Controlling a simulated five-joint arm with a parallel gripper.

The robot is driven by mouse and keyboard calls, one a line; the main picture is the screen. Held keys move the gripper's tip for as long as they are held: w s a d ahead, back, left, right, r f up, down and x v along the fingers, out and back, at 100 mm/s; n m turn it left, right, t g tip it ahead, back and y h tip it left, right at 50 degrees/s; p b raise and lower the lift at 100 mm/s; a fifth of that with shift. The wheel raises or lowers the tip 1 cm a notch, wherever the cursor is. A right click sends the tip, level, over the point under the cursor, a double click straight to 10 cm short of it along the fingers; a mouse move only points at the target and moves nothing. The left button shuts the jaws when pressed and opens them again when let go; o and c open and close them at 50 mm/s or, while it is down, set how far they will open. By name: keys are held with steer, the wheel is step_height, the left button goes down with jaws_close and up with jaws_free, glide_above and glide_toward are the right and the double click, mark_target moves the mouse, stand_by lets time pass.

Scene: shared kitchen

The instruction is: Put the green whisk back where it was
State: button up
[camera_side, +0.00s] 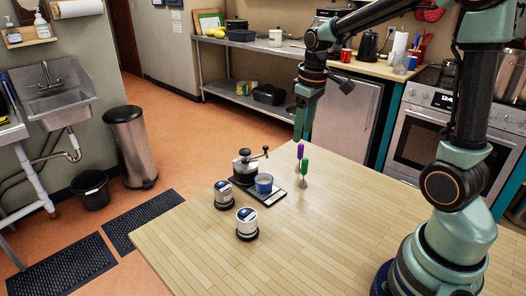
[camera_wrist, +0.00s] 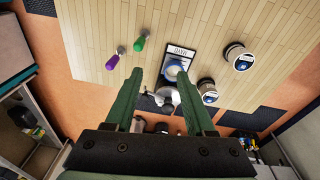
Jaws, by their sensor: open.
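The green whisk (camera_side: 305,170) stands upright on the wooden table, to the right of a dark scale. A purple whisk (camera_side: 300,151) stands just behind it. In the wrist view the green whisk (camera_wrist: 140,43) and the purple whisk (camera_wrist: 113,60) show apart, left of the scale. My gripper (camera_side: 303,118) hangs above the back edge of the table, higher than the whisks. In the wrist view its fingers (camera_wrist: 165,100) are apart with nothing held between them. Both whisks are clear of it.
The scale (camera_side: 275,195) bears a blue cup (camera_side: 264,184), with a dark grinder (camera_side: 245,168) beside it. Two white-and-blue canisters (camera_side: 223,194) (camera_side: 247,222) stand at the front left.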

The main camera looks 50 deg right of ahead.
steer(key=s+a+r+m+t, duration=0.1)
steer(key=s+a+r+t, duration=0.3)
steer(key=s+a, duration=0.5)
steer(key=shift+a+r, duration=0.65)
steer(key=shift+a, duration=0.1)
steer(key=shift+s, duration=0.1)
stand_by(0.4)
